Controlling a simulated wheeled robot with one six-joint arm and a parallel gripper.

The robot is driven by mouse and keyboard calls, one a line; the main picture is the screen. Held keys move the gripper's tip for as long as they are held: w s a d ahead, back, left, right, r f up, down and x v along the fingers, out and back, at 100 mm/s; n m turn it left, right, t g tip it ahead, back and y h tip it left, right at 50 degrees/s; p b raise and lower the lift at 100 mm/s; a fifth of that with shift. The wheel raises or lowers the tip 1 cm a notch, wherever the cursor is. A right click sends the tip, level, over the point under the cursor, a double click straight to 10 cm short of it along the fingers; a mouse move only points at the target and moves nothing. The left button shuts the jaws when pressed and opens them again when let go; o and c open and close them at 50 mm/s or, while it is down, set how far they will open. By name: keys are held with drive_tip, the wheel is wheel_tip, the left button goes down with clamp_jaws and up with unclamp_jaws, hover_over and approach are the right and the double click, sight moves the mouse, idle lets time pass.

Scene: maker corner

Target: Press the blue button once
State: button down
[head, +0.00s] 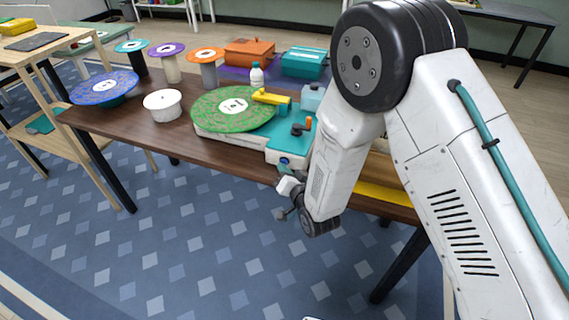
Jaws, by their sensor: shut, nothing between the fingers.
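A teal and white turntable machine (280,142) stands at the front edge of the brown table, with a green speckled disc on it. A small blue spot, which looks like the blue button (284,161), shows on the machine's front face. My gripper (286,183) is small in view, just below and in front of this spot, at the end of my white arm. It is shut and empty. Whether its tip touches the button cannot be told. My forearm hides the machine's right end.
The brown table (190,146) also holds a blue speckled disc (104,87), a white round tub (163,104), several coloured spools, a white bottle (257,76), and orange (250,52) and teal (304,62) boxes. A wooden shelf table (50,50) stands at left. The blue carpet in front is clear.

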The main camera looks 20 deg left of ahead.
drive_tip(key=shift+s+a+f, duration=0.1)
drive_tip(key=shift+s+a, duration=0.15)
drive_tip(key=shift+s, duration=0.1)
drive_tip(key=s, duration=0.5)
drive_tip(key=shift+a, duration=0.15)
idle(0.7)
